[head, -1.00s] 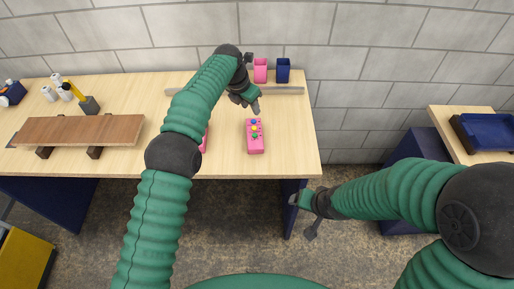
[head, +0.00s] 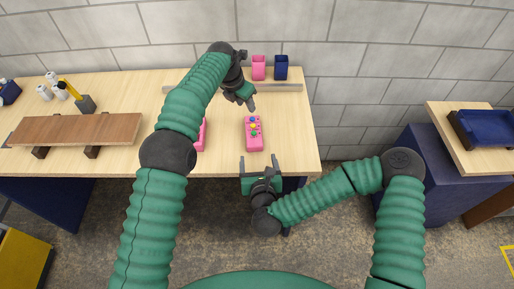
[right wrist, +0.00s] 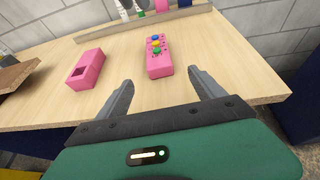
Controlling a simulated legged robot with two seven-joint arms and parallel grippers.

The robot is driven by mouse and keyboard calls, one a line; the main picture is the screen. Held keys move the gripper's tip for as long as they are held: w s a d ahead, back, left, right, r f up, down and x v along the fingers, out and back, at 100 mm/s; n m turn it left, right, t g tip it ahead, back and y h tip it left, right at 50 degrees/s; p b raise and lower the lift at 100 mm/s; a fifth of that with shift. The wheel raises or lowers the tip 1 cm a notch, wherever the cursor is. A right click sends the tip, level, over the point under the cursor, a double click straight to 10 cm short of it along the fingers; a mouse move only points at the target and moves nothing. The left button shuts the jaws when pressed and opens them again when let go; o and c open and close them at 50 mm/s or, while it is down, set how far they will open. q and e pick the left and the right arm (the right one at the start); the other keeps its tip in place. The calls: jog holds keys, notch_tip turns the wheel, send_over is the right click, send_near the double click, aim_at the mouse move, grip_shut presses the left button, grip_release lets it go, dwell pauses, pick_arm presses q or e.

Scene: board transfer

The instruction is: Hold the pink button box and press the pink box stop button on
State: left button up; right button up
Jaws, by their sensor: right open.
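The pink button box (head: 255,143) lies on the wooden table near its front edge. It has blue, yellow and green buttons on top and also shows in the right wrist view (right wrist: 160,68). My right gripper (head: 259,160) is open and empty at the table's front edge, just in front of the box. In the right wrist view its two fingers (right wrist: 160,80) stand apart, one on each side of the box's near end, not touching it. My left gripper (head: 248,100) is above the table behind the box, apart from it; its finger gap is unclear.
A second pink box (right wrist: 85,69) with a dark opening lies left of the button box, partly behind my left arm. Pink (head: 259,68) and blue (head: 281,68) cups stand at the back. A brown raised board (head: 75,129) is at left, a blue tray (head: 487,127) at far right.

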aim_at(255, 144)
jog(key=x, duration=0.4)
jog(key=a+x, duration=0.1)
jog(key=x, duration=0.1)
jog(key=shift+w+f, duration=0.15)
jog(key=shift+w, duration=0.1)
jog(key=x, duration=0.4)
jog(key=d+x, duration=0.1)
jog(key=x, duration=0.1)
jog(key=shift+w, duration=0.1)
jog(key=shift+w+a+f, duration=0.1)
jog(key=shift+w+f, duration=0.1)
jog(key=shift+w, duration=0.1)
jog(key=shift+a, duration=0.25)
jog(key=shift+c, duration=1)
jog(key=shift+d, duration=0.2)
jog(key=c, duration=1.4)
pick_arm(q)
jog(key=shift+a, duration=0.15)
grip_shut()
pick_arm(e)
jog(key=shift+a, duration=0.1)
jog(key=shift+c, duration=0.3)
